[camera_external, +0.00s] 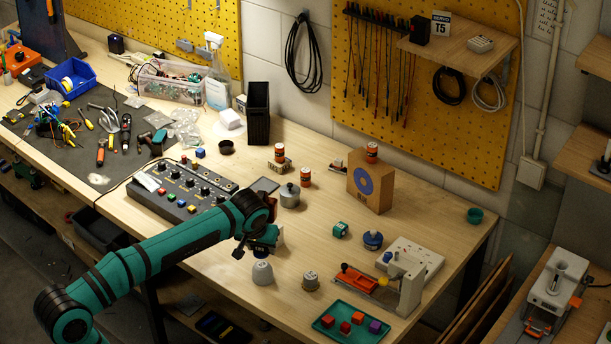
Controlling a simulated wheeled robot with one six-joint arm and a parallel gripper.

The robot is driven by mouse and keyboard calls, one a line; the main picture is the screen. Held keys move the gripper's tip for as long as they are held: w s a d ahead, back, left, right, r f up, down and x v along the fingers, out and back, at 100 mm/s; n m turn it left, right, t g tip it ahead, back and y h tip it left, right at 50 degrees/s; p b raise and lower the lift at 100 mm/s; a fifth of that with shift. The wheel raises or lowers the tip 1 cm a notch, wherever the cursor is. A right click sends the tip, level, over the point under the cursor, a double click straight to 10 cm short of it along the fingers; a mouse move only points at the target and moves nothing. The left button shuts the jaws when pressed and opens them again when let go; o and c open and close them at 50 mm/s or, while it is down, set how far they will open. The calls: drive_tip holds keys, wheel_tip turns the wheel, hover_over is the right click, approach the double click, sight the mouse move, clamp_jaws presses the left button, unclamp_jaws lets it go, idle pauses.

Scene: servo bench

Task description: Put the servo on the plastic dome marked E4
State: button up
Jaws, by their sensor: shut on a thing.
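My gripper (262,242) is over the front part of the bench, shut on a small dark blue block that appears to be the servo (259,251). Much of the servo is hidden by the jaws. A pale grey dome (262,274) stands on the bench just below the servo; whether they touch I cannot tell. A second, greyish-beige dome (310,281) with a dark mark stands to its right. The marks on both domes are too small to read, so I cannot tell which is E4.
A control box with knobs (180,190) lies left of my gripper. A silver lidded pot (290,196), a teal cube (341,229) and a blue knobbed object (373,240) stand behind. A green tray (327,322) with small blocks and a red-and-white device (408,283) are at right.

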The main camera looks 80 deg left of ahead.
sight(260, 251)
drive_tip(key=shift+f, duration=1.7)
drive_tip(key=shift+f, duration=0.15)
drive_tip(key=o, duration=1)
drive_tip(key=v, duration=1.2)
drive_tip(key=shift+s, duration=0.1)
drive_tip(key=shift+d, duration=0.1)
